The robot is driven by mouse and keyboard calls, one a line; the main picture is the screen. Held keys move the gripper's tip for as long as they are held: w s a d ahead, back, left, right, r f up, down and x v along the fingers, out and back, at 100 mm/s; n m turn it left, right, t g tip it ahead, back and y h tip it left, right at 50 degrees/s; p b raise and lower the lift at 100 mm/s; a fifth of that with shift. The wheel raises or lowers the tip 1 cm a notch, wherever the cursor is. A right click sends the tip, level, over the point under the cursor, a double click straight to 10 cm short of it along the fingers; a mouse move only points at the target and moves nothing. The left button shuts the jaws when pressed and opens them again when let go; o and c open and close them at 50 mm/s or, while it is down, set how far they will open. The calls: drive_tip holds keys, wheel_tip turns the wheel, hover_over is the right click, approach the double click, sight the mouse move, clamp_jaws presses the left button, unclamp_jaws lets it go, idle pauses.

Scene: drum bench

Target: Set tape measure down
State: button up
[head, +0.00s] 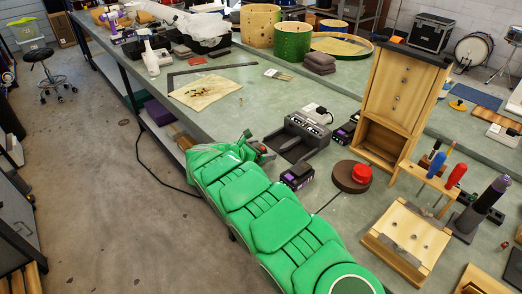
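My green padded arm reaches from the bottom of the head view up and left over the bench's front edge. My gripper (256,147) is at its far end, mostly hidden behind the green cover. A small dark and red shape shows at the gripper, but I cannot tell whether it is a held tape measure or part of the gripper. I cannot make out a tape measure for certain anywhere else. The grey-green bench top (262,98) lies beyond the gripper.
Near the gripper are a black charger (298,135), a purple-labelled battery (297,176) and a red object on a brown disc (351,177). A wooden cabinet (402,90) stands right. A stained cloth (206,92) lies farther left. Bare bench top lies between cloth and charger.

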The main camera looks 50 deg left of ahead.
drive_tip(key=shift+r, duration=0.1)
drive_tip(key=shift+s+r, duration=0.15)
drive_tip(key=shift+s, duration=0.05)
drive_tip(key=v, duration=1.1)
drive_tip(key=shift+s, duration=0.3)
drive_tip(key=shift+r, duration=0.1)
